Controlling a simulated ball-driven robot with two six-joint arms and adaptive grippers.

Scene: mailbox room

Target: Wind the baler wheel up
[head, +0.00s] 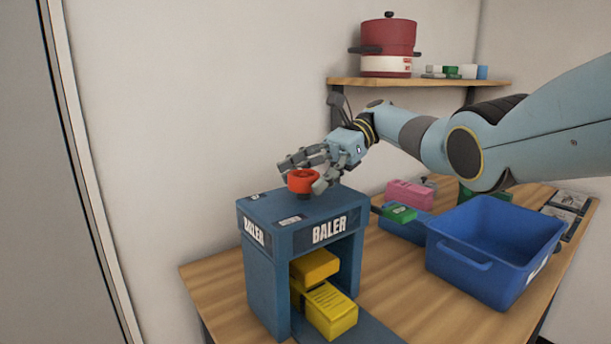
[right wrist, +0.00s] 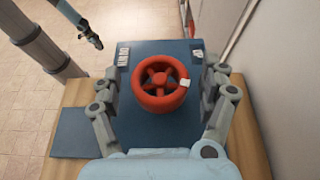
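The blue baler (head: 290,226) stands on the wooden table, with yellow blocks (head: 330,310) in its open front. Its red wheel (head: 302,181) sits on the top; the right wrist view shows its spokes and hub (right wrist: 158,79) from above, with a small white mark on the rim. My right gripper (head: 300,174) is at the wheel. In the right wrist view its fingers (right wrist: 161,72) are spread on both sides of the wheel, with gaps to the rim. What looks like my left gripper (right wrist: 94,40) shows small at the upper left of that view; its fingers are unclear.
A shelf (head: 430,83) with a red pot (head: 388,40) is on the back wall. The floor left of the table is clear.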

